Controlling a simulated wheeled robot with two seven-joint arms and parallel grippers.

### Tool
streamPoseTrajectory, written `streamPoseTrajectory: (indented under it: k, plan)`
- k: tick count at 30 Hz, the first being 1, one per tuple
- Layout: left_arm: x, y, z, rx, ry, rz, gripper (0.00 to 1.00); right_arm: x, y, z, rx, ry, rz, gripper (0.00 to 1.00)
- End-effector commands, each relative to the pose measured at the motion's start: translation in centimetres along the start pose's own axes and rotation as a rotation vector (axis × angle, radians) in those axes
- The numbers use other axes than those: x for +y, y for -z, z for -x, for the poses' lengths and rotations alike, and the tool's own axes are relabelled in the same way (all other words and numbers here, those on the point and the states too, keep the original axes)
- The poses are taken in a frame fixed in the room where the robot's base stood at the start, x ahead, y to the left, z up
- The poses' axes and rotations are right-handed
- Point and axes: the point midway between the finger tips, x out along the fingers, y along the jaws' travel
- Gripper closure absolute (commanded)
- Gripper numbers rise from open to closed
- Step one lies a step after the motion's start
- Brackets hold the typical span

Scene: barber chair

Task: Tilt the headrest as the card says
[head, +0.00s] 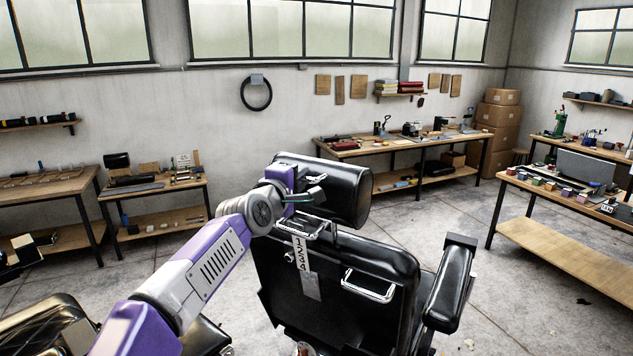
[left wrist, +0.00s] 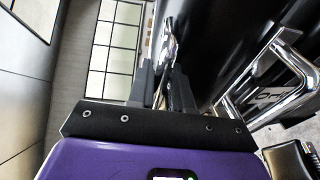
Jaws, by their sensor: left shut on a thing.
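The black headrest (head: 335,190) sits above the back of a black barber chair (head: 350,265), seen from behind. My left arm reaches in from the left, and my left gripper (head: 312,192) is at the headrest's near side. In the left wrist view the gripper's fingers (left wrist: 165,85) are shut on a slim chrome part (left wrist: 168,45) beside the black headrest (left wrist: 215,40). Whether this is a lever or a bar end I cannot tell. A pale strip with numbers (head: 301,250) hangs down the chair back. I can make out no readable instruction card. My right gripper is not in view.
A chrome handle (head: 368,286) stands out from the chair back, and an armrest (head: 450,285) is at its right. Another black padded seat (head: 45,330) is at lower left. Workbenches with tools (head: 400,140) line the wall. Open floor lies right of the chair.

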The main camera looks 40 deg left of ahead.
Motion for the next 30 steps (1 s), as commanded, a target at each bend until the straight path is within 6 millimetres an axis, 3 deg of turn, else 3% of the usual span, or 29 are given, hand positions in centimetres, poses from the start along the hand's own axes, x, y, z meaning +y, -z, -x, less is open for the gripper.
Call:
streamPoseTrajectory:
  k: [6,7,11,20,30]
  plan:
    - [0.3,0.0,0.1,0.001,-0.009,-0.001,1.0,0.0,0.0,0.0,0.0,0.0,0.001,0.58]
    - [0.3,0.0,0.1,0.001,-0.008,-0.001,0.78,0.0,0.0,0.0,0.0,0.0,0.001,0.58]
    - [0.2,-0.1,0.0,-0.001,-0.006,-0.001,0.61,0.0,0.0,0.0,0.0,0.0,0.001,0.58]
    - [0.1,-0.1,0.1,-0.002,-0.004,0.0,0.61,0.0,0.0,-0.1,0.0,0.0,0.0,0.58]
    - [0.1,-0.1,4.9,-0.001,-0.007,-0.001,0.61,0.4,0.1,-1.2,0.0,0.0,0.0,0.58]
